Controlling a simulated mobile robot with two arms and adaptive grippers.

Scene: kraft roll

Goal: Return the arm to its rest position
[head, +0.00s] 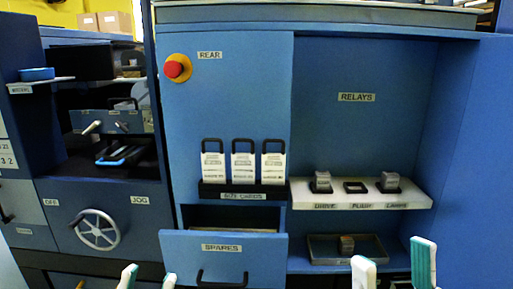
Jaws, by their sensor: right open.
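My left gripper (148,278) shows only as two white and green fingertips at the bottom edge, left of centre. They stand apart with nothing visible between them. My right gripper (394,262) shows at the bottom right, its fingertips wide apart and empty, in front of the cabinet. The arms behind both grippers are out of view. Both grippers appear clear of the cabinet parts, though their exact distance from it cannot be told.
The SPARES drawer (224,261) stands open. The relay shelf (420,200) holds two grey relays, with an empty middle socket (355,187). A tray (371,248) below holds a brownish block (347,243). Size cards (242,167), a handwheel (97,230) and a red button (174,68) are further left.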

